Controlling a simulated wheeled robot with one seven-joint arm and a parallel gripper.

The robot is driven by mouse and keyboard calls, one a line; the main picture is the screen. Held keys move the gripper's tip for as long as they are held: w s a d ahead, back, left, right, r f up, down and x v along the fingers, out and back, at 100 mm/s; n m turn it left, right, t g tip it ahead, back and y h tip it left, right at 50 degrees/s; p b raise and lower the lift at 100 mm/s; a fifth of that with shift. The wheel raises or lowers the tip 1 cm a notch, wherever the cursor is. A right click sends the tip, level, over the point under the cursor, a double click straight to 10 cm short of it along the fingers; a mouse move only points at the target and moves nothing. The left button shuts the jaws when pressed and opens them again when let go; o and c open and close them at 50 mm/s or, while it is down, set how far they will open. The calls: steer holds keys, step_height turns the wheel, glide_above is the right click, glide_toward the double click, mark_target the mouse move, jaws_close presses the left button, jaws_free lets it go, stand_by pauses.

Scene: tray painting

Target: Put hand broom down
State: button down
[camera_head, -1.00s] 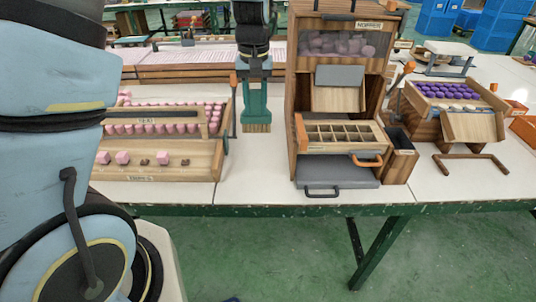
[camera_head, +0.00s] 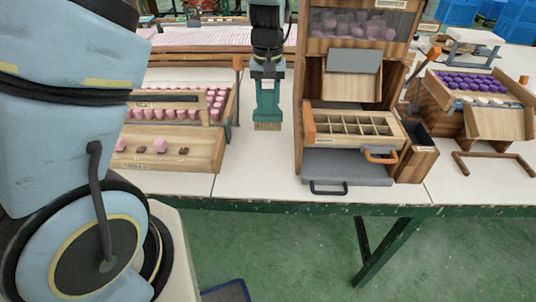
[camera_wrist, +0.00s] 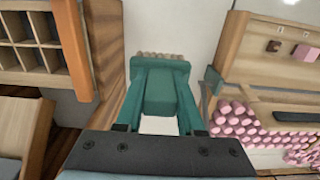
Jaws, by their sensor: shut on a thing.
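The hand broom (camera_head: 267,99) is teal with short tan bristles. It hangs upright, bristles down, over the white table strip left of the hopper. My gripper (camera_head: 268,72) is shut on its upper end. In the wrist view the broom (camera_wrist: 160,90) lies between the teal fingers of my gripper (camera_wrist: 160,122), its bristles at the far end. I cannot tell whether the bristles touch the table (camera_head: 255,178).
The wooden hopper (camera_head: 312,90) with a divided tray (camera_head: 318,140) stands close right of the broom. A wooden rack (camera_head: 205,150) with pink pieces is close left. A stand with purple pieces (camera_head: 485,122) is farther right. Bare table lies in front of the broom.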

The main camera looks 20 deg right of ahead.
step_height(320, 180, down, 10)
steer(key=p, duration=0.2)
steer(key=shift+p, duration=0.3)
steer(key=shift+f, duration=0.1)
steer(key=shift+f, duration=0.15)
steer(key=c, duration=0.5)
jaws_free()
step_height(320, 180, up, 13)
steer(key=b, duration=0.3)
steer(key=shift+f, duration=0.2)
